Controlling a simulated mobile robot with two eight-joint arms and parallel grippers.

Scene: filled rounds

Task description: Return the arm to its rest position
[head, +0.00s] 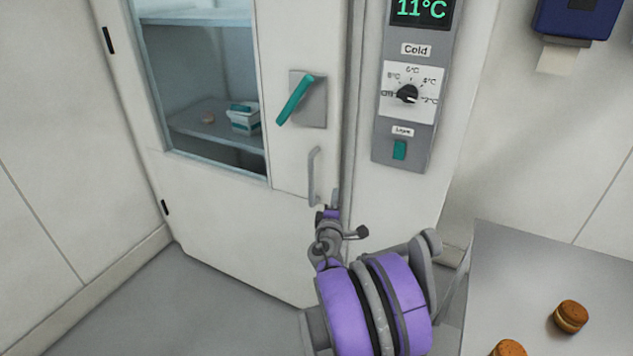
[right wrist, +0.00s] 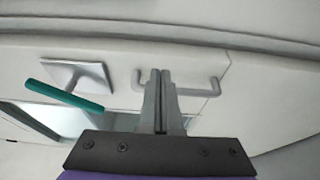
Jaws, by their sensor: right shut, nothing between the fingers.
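My right arm, purple and grey, reaches up from the bottom middle of the head view. Its gripper (head: 334,198) is at the lower end of the grey bar handle (head: 314,176) on the white fridge door (head: 225,225). In the right wrist view the gripper (right wrist: 161,75) is shut, with its fingers together and nothing between them. Its tips overlap the bar handle (right wrist: 205,91) in the picture; I cannot tell if they touch. The teal lever (head: 295,99) is tilted on its grey plate, and it also shows in the right wrist view (right wrist: 65,96). My left gripper is not in view.
Behind the door's window a white and teal box (head: 243,118) and a small round item (head: 208,118) stand on a shelf. A control panel (head: 413,130) with a dial is right of the door. A grey table (head: 535,270) with filled rounds (head: 570,316) is at lower right.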

